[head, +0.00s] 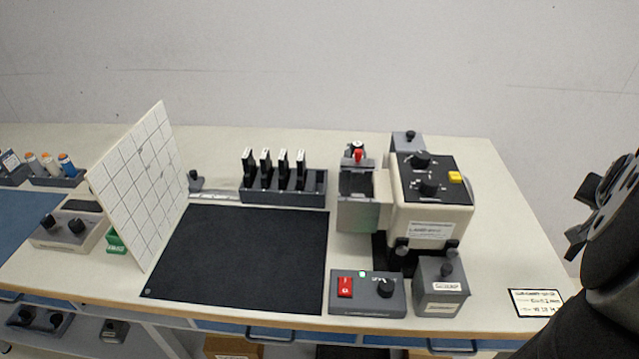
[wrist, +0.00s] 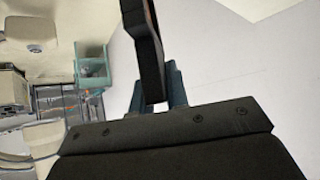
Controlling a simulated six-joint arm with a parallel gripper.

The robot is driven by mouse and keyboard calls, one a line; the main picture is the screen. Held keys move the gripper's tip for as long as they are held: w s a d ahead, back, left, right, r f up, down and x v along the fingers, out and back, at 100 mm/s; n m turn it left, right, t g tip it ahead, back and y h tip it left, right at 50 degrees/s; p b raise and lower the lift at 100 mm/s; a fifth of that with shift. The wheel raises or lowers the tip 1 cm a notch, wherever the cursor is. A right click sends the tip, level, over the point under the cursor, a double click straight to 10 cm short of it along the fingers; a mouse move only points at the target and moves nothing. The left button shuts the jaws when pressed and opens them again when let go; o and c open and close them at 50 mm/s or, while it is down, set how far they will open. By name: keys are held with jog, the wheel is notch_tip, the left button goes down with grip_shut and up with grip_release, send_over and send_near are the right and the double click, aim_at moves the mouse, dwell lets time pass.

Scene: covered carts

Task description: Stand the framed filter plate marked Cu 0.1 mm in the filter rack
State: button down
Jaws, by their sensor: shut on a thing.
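The filter rack (head: 313,198) is a dark grey slotted block at the back of the bench, behind the black mat. Several black-framed plates (head: 282,170) stand upright in it, and its right end looks bare. In the wrist view, my gripper (wrist: 172,88) is shut on a flat black-framed piece (wrist: 146,45) with a thin brownish edge near its top. No marking on it is readable, so I cannot tell if it is the Cu 0.1 mm plate. My arm is at the right edge of the head view, well away from the rack; the held piece is not clear there.
A cream apparatus (head: 432,210) with black knobs stands right of the rack. A grey switch box (head: 367,293) is in front of it. A white gridded panel (head: 140,185) leans left of the black mat (head: 240,255), which is clear. A printed card (head: 536,303) lies at the bench's right.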

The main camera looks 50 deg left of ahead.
jog(key=s+a+r+n+g+y, duration=0.1)
jog(key=s+a+r+n+y, duration=0.3)
jog(key=a, duration=0.7)
jog(key=s+a+r+n+g+y, duration=0.15)
jog(key=s+a+r+n, duration=0.4)
jog(key=a, duration=0.55)
jog(key=s+a+r+n+g+y, duration=0.2)
jog(key=s+a+r, duration=0.45)
jog(key=a, duration=0.45)
jog(key=s+a+f+n+g+y, duration=0.15)
jog(key=s+a+f, duration=0.25)
jog(key=s+a, duration=0.7)
jog(key=s+a+f+n+g, duration=0.1)
jog(key=s+a+f+n, duration=0.1)
jog(key=s+a+f, duration=0.4)
jog(key=s+a+f+n+g, duration=0.2)
jog(key=s+a+f, duration=0.5)
jog(key=s+f, duration=0.9)
jog(key=shift+s+f+n, duration=0.3)
jog(key=shift+s+n, duration=0.1)
jog(key=shift+s, duration=1.05)
jog(key=shift+f, duration=0.15)
jog(key=c, duration=1.4)
grip_release()
